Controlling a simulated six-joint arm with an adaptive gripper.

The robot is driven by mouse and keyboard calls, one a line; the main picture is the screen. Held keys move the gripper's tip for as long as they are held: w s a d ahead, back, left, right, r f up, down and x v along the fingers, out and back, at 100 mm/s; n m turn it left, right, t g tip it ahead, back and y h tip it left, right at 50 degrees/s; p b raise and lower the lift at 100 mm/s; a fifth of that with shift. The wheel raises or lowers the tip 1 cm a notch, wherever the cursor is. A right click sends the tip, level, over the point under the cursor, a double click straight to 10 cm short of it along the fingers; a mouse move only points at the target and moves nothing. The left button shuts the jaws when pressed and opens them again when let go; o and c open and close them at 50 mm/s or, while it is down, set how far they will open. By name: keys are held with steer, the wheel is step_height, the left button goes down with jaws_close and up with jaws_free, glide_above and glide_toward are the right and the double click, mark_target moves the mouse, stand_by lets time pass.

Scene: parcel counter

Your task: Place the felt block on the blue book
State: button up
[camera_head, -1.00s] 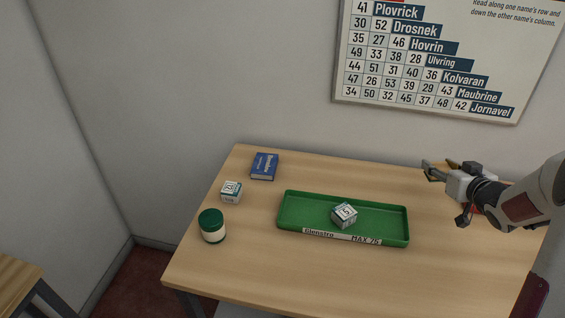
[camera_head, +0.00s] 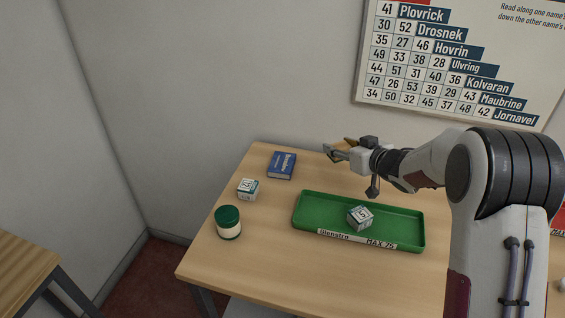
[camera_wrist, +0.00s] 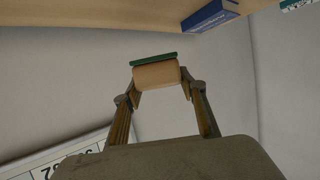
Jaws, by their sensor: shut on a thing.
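The felt block (camera_wrist: 156,75), tan with a dark green layer along one face, is between the fingertips of my gripper (camera_wrist: 159,84) in the wrist view. My gripper is shut on it. In the head view my gripper (camera_head: 335,150) is above the back of the table, right of the blue book; the block cannot be clearly made out there. The blue book (camera_head: 282,165) lies flat near the table's back left, its top bare. It also shows in part at the top of the wrist view (camera_wrist: 208,16), apart from the block.
A white labelled box (camera_head: 248,189) and a green-lidded jar (camera_head: 228,223) stand along the table's left side, in front of the book. A green tray (camera_head: 312,224) holds another labelled box (camera_head: 360,217). A number chart (camera_head: 455,75) hangs on the wall behind.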

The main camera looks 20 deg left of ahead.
steer(key=a+r, duration=0.1)
steer(key=a, duration=0.7)
steer(key=a+r, duration=0.2)
steer(key=a, duration=0.7)
steer(key=shift+w+a+r+n+y, duration=0.15)
steer(key=shift+w+r+n+y, duration=0.15)
steer(key=shift+w, duration=0.05)
steer(key=shift+f, duration=0.1)
glide_above(283, 162)
steer(key=shift+a+f, duration=0.1)
steer(key=shift+f, duration=2.9)
steer(key=shift+f, duration=1.9)
steer(key=shift+f, duration=0.15)
